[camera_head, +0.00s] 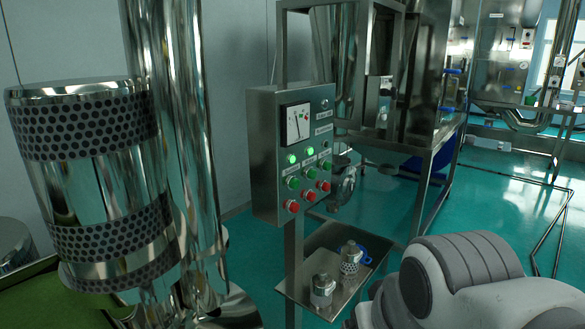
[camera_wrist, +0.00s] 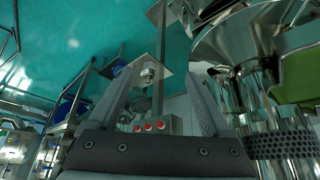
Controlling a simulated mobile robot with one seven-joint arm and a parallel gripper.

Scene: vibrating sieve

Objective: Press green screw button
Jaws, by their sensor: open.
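A grey metal control box (camera_head: 265,150) stands on a post in the middle of the head view. Its face has a gauge, green lamps, a row of green buttons (camera_head: 309,171) and a row of red buttons (camera_head: 310,196) below. The labels are too small to read, so I cannot tell which green button is the screw one. In the wrist view the box appears upside down, with its red buttons (camera_wrist: 148,127) showing between my fingers; the green ones are hidden there. My gripper (camera_wrist: 162,82) is open and empty, apart from the box. It is not identifiable in the head view.
A metal tray (camera_head: 294,288) on the post below the box holds two small metal fittings, one with a blue handle (camera_head: 364,256). A shiny perforated cylinder (camera_head: 90,190) and column stand left. A steel frame stands behind the box. The teal floor (camera_head: 480,205) at right is largely open.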

